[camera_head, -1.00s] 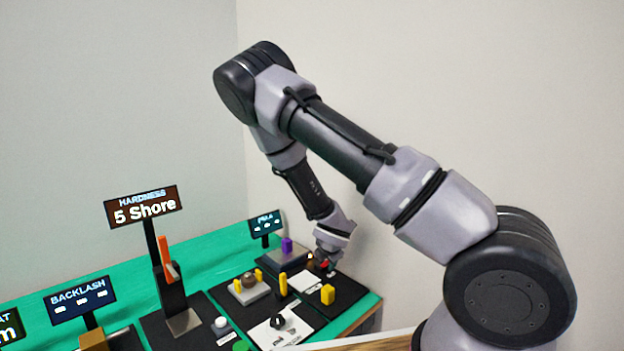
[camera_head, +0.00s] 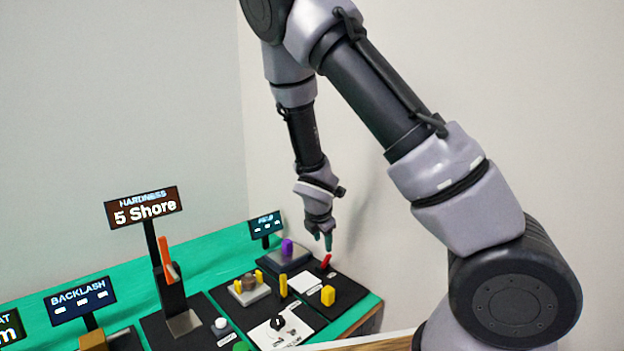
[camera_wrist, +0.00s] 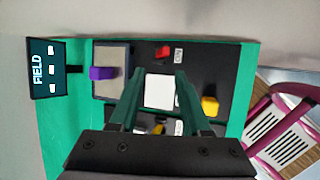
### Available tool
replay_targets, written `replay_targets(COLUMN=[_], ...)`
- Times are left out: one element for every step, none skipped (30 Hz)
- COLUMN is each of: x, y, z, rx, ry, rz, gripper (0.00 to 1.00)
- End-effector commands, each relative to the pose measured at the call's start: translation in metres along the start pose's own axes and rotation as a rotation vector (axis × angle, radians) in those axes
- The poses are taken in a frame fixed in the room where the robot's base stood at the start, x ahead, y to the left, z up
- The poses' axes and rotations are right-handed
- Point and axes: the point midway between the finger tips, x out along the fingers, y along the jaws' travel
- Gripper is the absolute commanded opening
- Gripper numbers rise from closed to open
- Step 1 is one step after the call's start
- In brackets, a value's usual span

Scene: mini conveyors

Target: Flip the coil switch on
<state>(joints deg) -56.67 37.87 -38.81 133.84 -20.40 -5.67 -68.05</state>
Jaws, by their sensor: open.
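A red switch lever (camera_head: 326,261) stands tilted on the black panel at the far right end of the bench. A purple block (camera_wrist: 103,73) sits on a grey plate near a FIELD display (camera_wrist: 38,69).
A yellow block (camera_head: 328,295) and a yellow post (camera_head: 283,285) stand on the same panel. A HARDNESS display (camera_head: 143,208) and a BACKLASH display (camera_head: 80,299) rise on the left. A pink chair (camera_wrist: 275,125) shows beside the bench in the wrist view.

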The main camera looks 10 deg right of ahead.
Motion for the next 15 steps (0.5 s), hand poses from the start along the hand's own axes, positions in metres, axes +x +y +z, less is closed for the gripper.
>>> replay_targets(x=[-0.003,-0.005,-0.008,-0.011,-0.013,-0.018,-0.021,-0.025,-0.031,-0.036,-0.041,-0.047,-0.052,-0.057,-0.065], y=[0.004,0.005,0.006,0.008,0.010,0.013,0.014,0.017,0.020,0.023,0.025,0.028,0.031,0.033,0.036], z=[0.000,0.000,0.000,-0.001,-0.001,-0.001,-0.001,0.000,0.001,0.001,0.002,0.003,0.004,0.005,0.007], rx=[0.040,0.060,0.088,0.110,0.132,0.161,0.183,0.210,0.245,0.270,0.295,0.328,0.349,0.371,0.401], ry=[0.012,0.018,0.025,0.031,0.036,0.044,0.048,0.055,0.061,0.067,0.071,0.076,0.080,0.082,0.086], rz=[-0.009,-0.016,-0.026,-0.032,-0.039,-0.048,-0.056,-0.063,-0.073,-0.079,-0.087,-0.096,-0.102,-0.107,-0.115], gripper=[0.47,0.47,0.47,0.47,0.47,0.47,0.47,0.47,0.47,0.47,0.47,0.47,0.47,0.47,0.47])
